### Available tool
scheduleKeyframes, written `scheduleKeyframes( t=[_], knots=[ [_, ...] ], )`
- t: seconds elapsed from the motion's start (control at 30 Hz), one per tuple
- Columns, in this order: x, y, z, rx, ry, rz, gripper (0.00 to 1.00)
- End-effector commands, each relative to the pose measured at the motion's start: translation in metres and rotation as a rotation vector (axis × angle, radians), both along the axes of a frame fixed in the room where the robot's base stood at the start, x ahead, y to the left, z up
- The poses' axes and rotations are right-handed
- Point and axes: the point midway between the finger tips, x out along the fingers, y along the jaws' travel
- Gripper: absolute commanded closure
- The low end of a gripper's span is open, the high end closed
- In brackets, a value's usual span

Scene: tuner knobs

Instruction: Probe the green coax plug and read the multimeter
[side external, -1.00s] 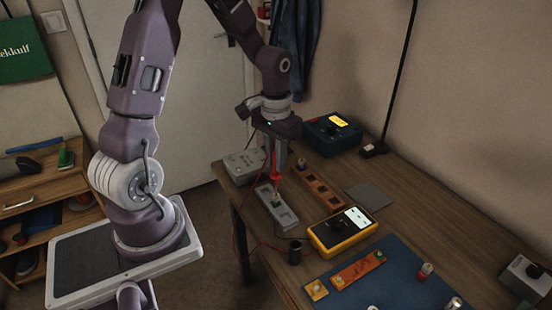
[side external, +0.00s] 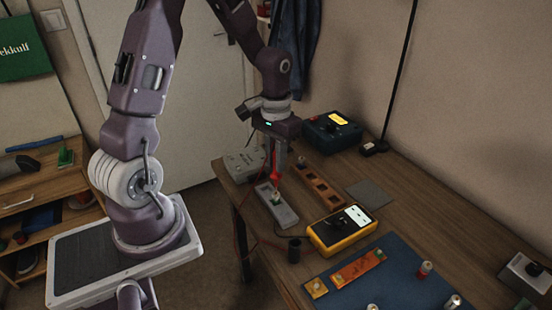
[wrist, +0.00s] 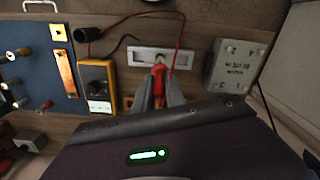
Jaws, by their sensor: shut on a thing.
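My gripper (side external: 277,172) is shut on a red probe (wrist: 158,72) with a cable, pointing down over a pale grey tray. The tray (side external: 286,216) also shows in the wrist view (wrist: 136,56). A small plug (side external: 275,196) stands in the tray, with a greenish part in the wrist view (wrist: 162,59). The probe tip is at or just above the plug; I cannot tell whether they touch. The yellow multimeter (side external: 344,241) lies to the right, with a black dial and a pale display. It also shows in the wrist view (wrist: 113,87). Its reading is too small to make out.
A black cup (side external: 294,251) stands near the table edge, with red cable beside it. A wooden holed block (side external: 317,186), grey box (side external: 243,166) and blue instrument (side external: 331,133) lie around the tray. A blue mat (side external: 400,285) with small parts lies at the right.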

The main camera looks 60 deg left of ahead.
Motion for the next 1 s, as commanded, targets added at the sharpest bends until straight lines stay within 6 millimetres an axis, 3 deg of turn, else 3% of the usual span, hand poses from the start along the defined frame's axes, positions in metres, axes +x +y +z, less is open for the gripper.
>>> scheduleKeyframes(
  t=[0.57, 1.0],
  knots=[
    [0.000, 0.000, 0.001, 0.001, 0.001, -0.001, 1.00],
    [0.000, 0.001, 0.045, 0.002, -0.002, -0.001, 1.00]
  ],
)
